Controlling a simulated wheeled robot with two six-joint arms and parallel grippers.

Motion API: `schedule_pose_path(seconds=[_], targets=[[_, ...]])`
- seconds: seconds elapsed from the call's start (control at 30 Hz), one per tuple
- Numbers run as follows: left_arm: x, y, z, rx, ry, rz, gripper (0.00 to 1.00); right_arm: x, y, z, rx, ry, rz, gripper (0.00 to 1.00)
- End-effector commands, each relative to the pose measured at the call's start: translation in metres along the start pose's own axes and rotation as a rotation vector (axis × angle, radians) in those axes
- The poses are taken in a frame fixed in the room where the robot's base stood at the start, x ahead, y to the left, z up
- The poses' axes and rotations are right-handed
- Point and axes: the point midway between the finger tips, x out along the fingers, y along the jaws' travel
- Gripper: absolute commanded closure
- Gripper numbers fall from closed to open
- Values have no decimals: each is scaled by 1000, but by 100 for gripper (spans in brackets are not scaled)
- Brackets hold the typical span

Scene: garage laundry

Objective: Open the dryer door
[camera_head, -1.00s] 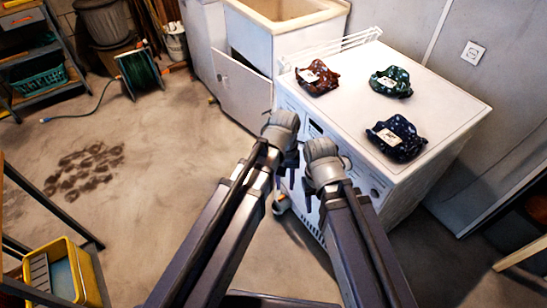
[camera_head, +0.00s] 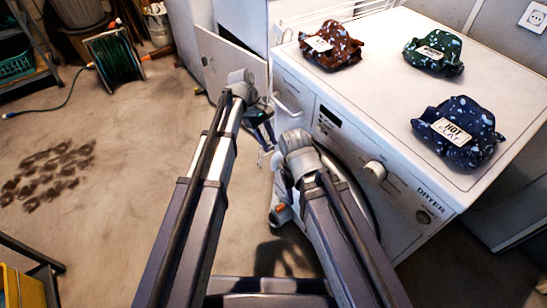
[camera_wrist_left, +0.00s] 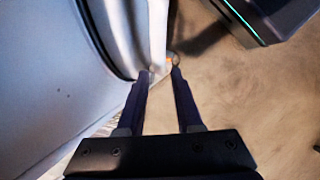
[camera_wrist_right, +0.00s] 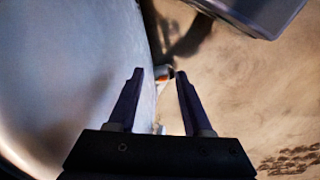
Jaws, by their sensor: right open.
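The white dryer (camera_head: 400,165) stands at the right in the head view, its control panel facing me. Its round door (camera_head: 362,205) is on the front, mostly hidden behind my right arm; I cannot tell whether it is ajar. My left gripper (camera_head: 265,135) is in front of the machine's left end, its fingers apart and empty; they also show in the left wrist view (camera_wrist_left: 162,72) beside a pale curved surface. My right gripper's fingers are largely hidden in the head view. In the right wrist view my right gripper (camera_wrist_right: 160,75) is open beside a pale smooth surface.
Brown (camera_head: 331,48), green (camera_head: 433,52) and blue (camera_head: 458,130) cloth bundles lie on the dryer top. A cabinet door (camera_head: 225,65) stands open behind my left gripper. A grey and orange thing (camera_head: 280,212) is low by the dryer.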

Motion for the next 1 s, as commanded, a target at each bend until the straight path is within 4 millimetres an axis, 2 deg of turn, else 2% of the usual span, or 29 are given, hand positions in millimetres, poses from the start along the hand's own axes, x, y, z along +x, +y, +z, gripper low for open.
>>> schedule_pose_path(seconds=[0.17, 0.37, 0.8, 1.0], targets=[[1, 0, 0, -1, 0, 0, 65, 1, 0, 0, 0, 0, 0, 50], [12, 0, -1, 0, 0, 0, 65, 12, -1, -1, -1, 0, 1, 50], [67, -1, -2, 2, 1, -1, 65, 62, -7, -4, -9, 3, -2, 50], [78, 0, -1, 0, 1, -1, 65, 72, -8, -5, -12, 4, -4, 50]])
